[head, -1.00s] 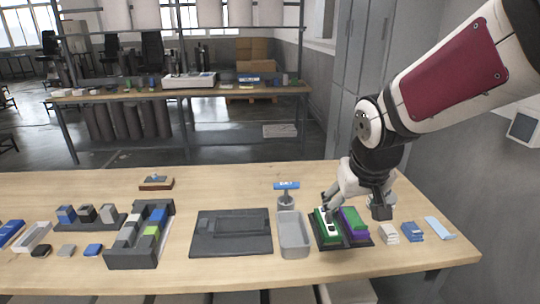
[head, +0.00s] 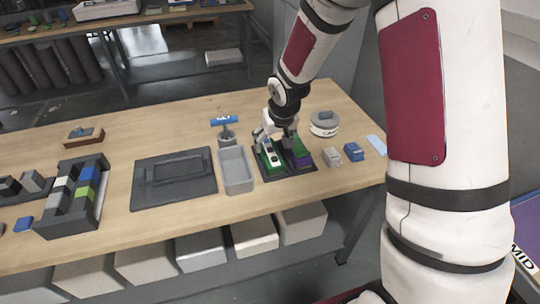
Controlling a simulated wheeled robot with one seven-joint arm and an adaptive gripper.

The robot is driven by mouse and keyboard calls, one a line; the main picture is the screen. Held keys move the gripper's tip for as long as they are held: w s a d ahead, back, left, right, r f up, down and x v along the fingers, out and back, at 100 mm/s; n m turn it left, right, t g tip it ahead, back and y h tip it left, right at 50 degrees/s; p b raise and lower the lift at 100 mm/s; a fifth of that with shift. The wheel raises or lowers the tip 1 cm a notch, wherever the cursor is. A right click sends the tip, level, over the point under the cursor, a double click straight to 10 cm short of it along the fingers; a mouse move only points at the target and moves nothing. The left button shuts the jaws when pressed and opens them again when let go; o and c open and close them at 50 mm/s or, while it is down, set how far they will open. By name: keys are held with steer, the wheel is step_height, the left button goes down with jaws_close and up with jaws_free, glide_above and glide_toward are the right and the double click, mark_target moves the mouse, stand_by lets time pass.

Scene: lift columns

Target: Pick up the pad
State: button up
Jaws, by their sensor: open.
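My gripper (head: 276,138) is over the dark tray (head: 285,173) at the right part of the workbench, fingers apart and pointing down. The tray holds a green piece with a white strip (head: 270,156) on the left, and green and purple pieces (head: 300,155) on the right. The gripper hides part of the tray's back, and I cannot tell whether a finger touches a piece. I cannot tell for certain which thing is the pad.
A grey open bin (head: 236,170) stands just left of the tray, with a blue-topped stand (head: 225,128) behind it. A round white object (head: 325,123) and small packs (head: 354,152) are to the right. A dark flat board (head: 174,180) lies further left.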

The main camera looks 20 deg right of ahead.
mark_target(270, 148)
steer(key=shift+a+x, duration=0.2)
steer(key=shift+x, duration=3.4)
steer(key=shift+w, duration=0.1)
steer(key=shift+r, duration=0.1)
steer(key=c, duration=1.6)
